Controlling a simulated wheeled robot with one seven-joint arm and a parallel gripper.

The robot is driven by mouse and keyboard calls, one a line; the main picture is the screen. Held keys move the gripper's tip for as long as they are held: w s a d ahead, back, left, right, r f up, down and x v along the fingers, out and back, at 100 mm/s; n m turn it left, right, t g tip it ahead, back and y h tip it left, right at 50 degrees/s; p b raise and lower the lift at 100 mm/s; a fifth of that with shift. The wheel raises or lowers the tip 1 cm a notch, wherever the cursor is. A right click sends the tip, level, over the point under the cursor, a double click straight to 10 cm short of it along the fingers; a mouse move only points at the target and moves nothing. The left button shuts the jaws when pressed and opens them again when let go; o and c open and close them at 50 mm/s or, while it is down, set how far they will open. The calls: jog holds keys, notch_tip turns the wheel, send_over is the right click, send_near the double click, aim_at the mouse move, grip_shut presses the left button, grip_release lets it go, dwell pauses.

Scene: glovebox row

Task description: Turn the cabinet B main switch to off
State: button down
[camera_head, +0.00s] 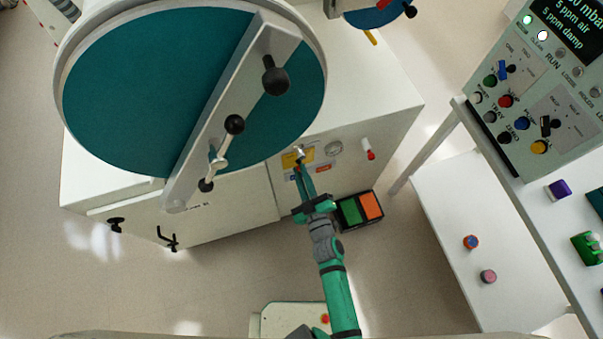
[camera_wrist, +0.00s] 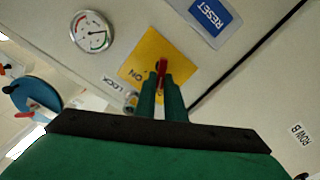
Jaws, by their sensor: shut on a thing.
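The main switch is a red handle (camera_wrist: 162,68) on a yellow plate (camera_wrist: 144,49) marked ON, on the cabinet's pale front panel. In the wrist view the two green fingers of my gripper (camera_wrist: 161,80) are shut on the red handle, one on each side. The fingers hide part of the handle and the lower part of the plate, so I cannot tell its exact setting. In the head view my gripper (camera_head: 299,164) reaches the yellow plate (camera_head: 289,160) on the cabinet (camera_head: 235,195). A ROW B label (camera_wrist: 297,131) shows at the right of the wrist view.
A LOCK label (camera_wrist: 97,83), a dial gauge (camera_wrist: 92,32) and a blue RESET label (camera_wrist: 211,14) surround the plate. A red-tipped lever (camera_head: 369,151) sits right of it. Green and orange pedals (camera_head: 351,212) are on the floor. A large round teal door (camera_head: 140,85) is above.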

jog(key=c, duration=1.9)
grip_release()
jog(key=shift+o, duration=0.3)
jog(key=shift+w, duration=0.1)
jog(key=shift+d, duration=0.1)
jog(key=v, duration=1)
jog(key=shift+s, duration=0.45)
jog(key=shift+r, duration=0.1)
